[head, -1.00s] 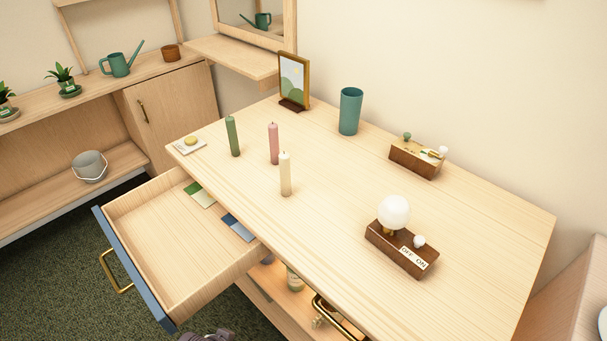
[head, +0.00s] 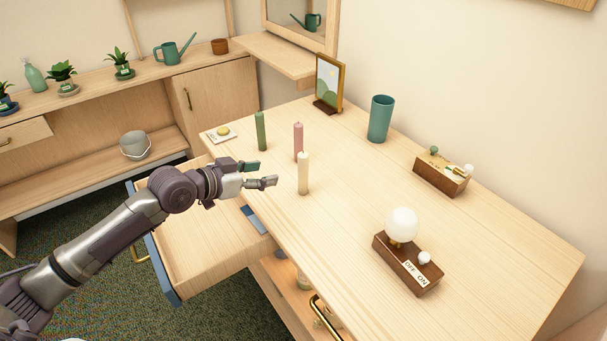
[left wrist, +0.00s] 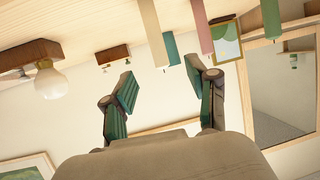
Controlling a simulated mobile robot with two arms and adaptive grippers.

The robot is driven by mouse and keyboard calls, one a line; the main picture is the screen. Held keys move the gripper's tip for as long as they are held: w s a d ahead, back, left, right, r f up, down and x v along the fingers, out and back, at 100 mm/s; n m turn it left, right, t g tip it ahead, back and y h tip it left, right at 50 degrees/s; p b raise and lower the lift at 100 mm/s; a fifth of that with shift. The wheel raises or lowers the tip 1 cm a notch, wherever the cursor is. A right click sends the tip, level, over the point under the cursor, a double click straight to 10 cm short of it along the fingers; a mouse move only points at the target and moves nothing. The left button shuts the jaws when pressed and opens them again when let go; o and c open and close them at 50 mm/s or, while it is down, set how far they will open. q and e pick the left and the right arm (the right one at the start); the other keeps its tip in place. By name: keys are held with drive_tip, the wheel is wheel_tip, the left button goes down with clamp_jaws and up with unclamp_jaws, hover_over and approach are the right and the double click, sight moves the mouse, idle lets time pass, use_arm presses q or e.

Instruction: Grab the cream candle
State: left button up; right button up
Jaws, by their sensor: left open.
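The cream candle (head: 303,175) stands upright on the wooden desk (head: 350,215), in front of the pink candle (head: 298,140). My left gripper (head: 262,174) is open and empty, just left of the cream candle and apart from it. In the left wrist view, which is upside down, the cream candle (left wrist: 152,32) hangs from the top between the lines of the two spread fingers of my left gripper (left wrist: 160,72), beyond their tips. My right gripper is not in view.
A green candle (head: 261,131) stands behind left. A teal vase (head: 381,119), a framed picture (head: 329,82) and a globe lamp (head: 401,226) stand on the desk. An open drawer (head: 190,260) lies below my left arm.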

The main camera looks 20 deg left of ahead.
sight(299, 166)
use_arm(q)
drive_tip(key=x, duration=0.4)
drive_tip(key=p+x, duration=0.1)
drive_tip(key=x, duration=0.4)
drive_tip(key=p+x, duration=0.1)
drive_tip(key=x, duration=0.3)
drive_tip(key=shift+w+d+r, duration=0.25)
drive_tip(key=shift+w+d, duration=0.05)
drive_tip(key=shift+d, duration=0.25)
clamp_jaws()
